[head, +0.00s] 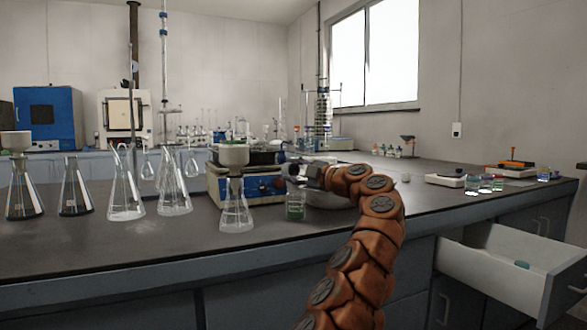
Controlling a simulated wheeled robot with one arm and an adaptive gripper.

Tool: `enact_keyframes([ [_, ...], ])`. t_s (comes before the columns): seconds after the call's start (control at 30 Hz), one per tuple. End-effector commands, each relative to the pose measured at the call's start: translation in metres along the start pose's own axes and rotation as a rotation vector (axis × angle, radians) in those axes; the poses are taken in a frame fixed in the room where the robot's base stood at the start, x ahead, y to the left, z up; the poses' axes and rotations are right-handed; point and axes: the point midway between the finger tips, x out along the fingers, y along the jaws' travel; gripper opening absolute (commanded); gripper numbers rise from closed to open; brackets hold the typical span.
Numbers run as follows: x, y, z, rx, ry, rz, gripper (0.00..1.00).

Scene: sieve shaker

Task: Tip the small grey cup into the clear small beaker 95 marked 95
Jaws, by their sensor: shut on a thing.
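My gripper (300,173) is at the end of the orange-brown arm, just above the bench. It is shut on a small grey thing that looks like the small grey cup; the cup is mostly hidden and its tilt cannot be told. A clear small beaker (296,208) with green in its lower part stands on the bench just below the gripper. Its marking is too small to read, so I cannot tell if it is beaker 95. More small beakers (485,184) stand at the right, also unreadable.
A blue and white machine (262,188) stands left of the gripper. A flask with a funnel (236,212) is in front of it, and several flasks (125,200) stand further left. A round bowl (322,200) is partly behind my arm. An open drawer (490,265) juts out at right.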

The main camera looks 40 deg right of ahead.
Motion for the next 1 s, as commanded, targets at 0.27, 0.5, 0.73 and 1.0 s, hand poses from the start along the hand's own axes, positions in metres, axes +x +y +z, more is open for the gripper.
enact_keyframes([
  [0.27, 0.001, 0.005, -0.001, 0.009, -0.013, -0.026, 0.16],
  [0.5, 0.002, 0.009, -0.002, 0.045, -0.052, -0.113, 0.16],
  [0.73, 0.004, 0.011, -0.002, 0.078, -0.087, -0.189, 0.16],
  [1.0, 0.005, 0.013, -0.004, 0.113, -0.122, -0.273, 0.16],
])
